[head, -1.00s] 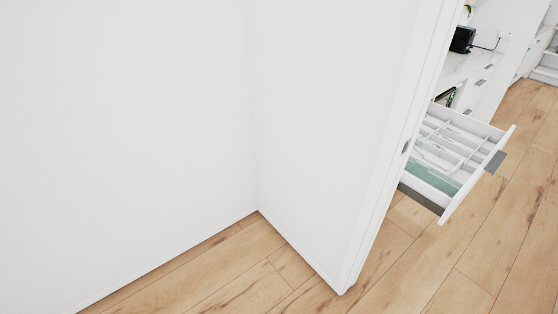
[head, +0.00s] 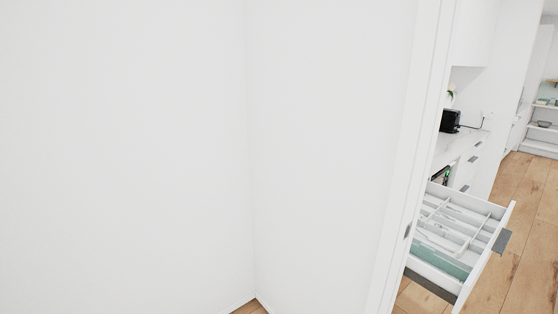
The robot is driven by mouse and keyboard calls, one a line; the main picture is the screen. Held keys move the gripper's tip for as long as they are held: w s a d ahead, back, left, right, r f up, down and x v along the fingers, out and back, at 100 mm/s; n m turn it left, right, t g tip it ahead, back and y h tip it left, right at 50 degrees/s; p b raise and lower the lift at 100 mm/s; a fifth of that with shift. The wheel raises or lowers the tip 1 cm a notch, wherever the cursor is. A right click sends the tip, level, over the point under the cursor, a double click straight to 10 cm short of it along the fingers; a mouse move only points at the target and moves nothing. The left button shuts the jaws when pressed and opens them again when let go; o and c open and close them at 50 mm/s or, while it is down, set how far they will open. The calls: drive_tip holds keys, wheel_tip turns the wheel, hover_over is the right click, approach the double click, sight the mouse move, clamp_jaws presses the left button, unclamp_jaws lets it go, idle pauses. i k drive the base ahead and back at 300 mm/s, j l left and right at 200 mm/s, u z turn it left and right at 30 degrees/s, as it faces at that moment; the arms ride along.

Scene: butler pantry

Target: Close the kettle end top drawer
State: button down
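An open white drawer (head: 508,217) juts out from the counter at the lower right of the head view, past a door frame. It has a grey handle (head: 502,242) on its front. Inside are a white divided tray (head: 455,222) and a green panel or cloth (head: 440,262). The frame hides the drawer's left part and most of its cabinet. No kettle can be made out, so I cannot tell whether this is the kettle end drawer. My gripper is not in view.
A white wall (head: 130,150) fills the left and middle. The door frame (head: 415,150) stands between me and the drawer. A black appliance (head: 451,121) is on the counter beyond. Open wood floor (head: 530,190) lies at the right, with shelves (head: 545,125) at the back.

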sight(491, 235)
drive_tip(key=z, duration=1)
drive_tip(key=i+j, duration=0.35)
drive_tip(key=i, duration=0.2)
drive_tip(key=i+j+z, duration=0.15)
drive_tip(key=i+j, duration=0.2)
drive_tip(key=i, duration=0.25)
